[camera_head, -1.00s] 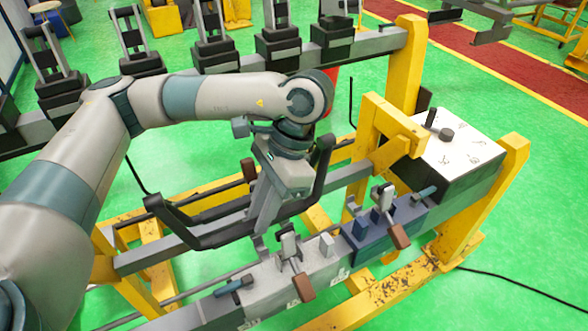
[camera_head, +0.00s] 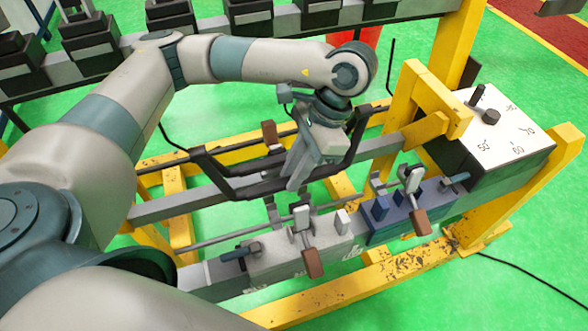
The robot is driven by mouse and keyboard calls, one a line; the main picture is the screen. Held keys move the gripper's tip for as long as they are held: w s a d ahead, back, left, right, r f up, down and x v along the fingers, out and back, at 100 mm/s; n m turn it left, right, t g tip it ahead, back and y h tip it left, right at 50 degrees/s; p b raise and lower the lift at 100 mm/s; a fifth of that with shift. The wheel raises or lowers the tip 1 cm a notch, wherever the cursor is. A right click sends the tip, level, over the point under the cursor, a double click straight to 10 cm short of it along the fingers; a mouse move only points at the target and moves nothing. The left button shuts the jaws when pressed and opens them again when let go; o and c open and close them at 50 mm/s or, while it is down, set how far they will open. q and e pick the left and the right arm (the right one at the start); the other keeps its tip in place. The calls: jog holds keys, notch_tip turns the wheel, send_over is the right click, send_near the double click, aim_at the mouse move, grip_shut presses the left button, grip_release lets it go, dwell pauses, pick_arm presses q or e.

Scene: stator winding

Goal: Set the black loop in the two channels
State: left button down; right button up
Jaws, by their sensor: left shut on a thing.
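The black loop (camera_head: 250,188) is an open, angular frame held in the air by my left gripper (camera_head: 296,182). The gripper is shut on its lower middle, and its fingers hide part of it. The loop's left end rises at the left and its right end rises beside the yellow post. A grey block (camera_head: 285,262) and a blue block (camera_head: 405,225), with upright pieces and clamps, sit on the front rail. They appear to hold the two channels, whose slots are too small to make out. The loop appears behind and above them, apart from both. My right gripper is out of view.
Clamps with brown handles (camera_head: 313,264) (camera_head: 421,222) stand up from the blocks. A white-topped box with a dial (camera_head: 505,125) and yellow frame posts (camera_head: 453,50) stand at the right. Dark fixtures (camera_head: 94,40) line the back rail. Green floor is open at the lower right.

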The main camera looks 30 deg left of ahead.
pick_arm(q)
jog(key=shift+f, duration=0.1)
notch_tip(320, 180, down, 5)
jog(key=shift+r+b, duration=0.2)
jog(key=shift+b, duration=0.6)
jog(key=shift+f+b, duration=0.25)
jog(key=shift+b, duration=0.45)
jog(key=shift+s, duration=0.1)
